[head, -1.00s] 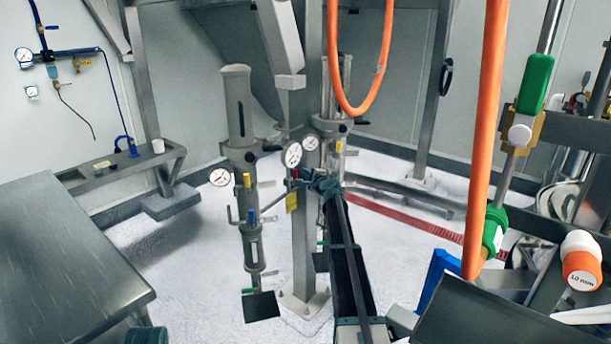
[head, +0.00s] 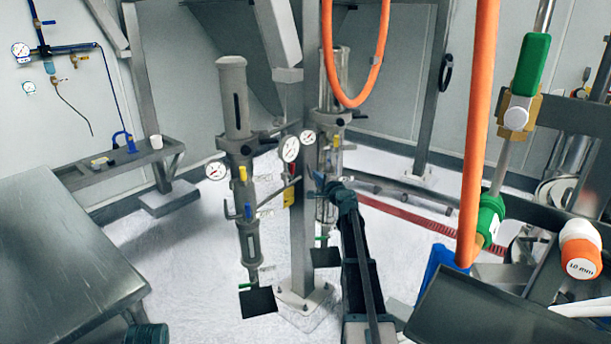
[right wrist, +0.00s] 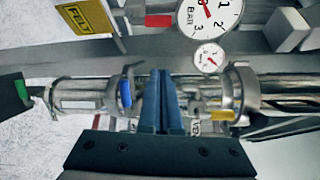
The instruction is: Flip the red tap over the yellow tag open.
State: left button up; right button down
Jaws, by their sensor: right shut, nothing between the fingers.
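The yellow tag (head: 289,196) hangs on the central steel post in the head view. It also shows at the top left of the right wrist view (right wrist: 84,19). The red tap (right wrist: 158,20) shows as a small red block at the top of the right wrist view, to the right of the tag. My left gripper is not in view.
Two grey cylinder units, a left one (head: 236,115) and one behind the post (head: 334,75), carry yellow and blue taps. Gauges (head: 289,148) sit by the post. An orange hose (head: 478,130) hangs at right. A metal table (head: 65,250) fills the lower left.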

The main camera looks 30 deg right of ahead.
aim_at(292, 168)
jog(key=shift+d+n+t+b, duration=0.15)
jog(key=shift+n+t+b, duration=0.15)
jog(key=shift+n, duration=0.3)
jog(key=w+d, duration=0.2)
jog(key=w, duration=0.8)
jog(key=a, duration=0.4)
jog(key=shift+s+a+f, duration=0.1)
jog(key=shift+s, duration=0.3)
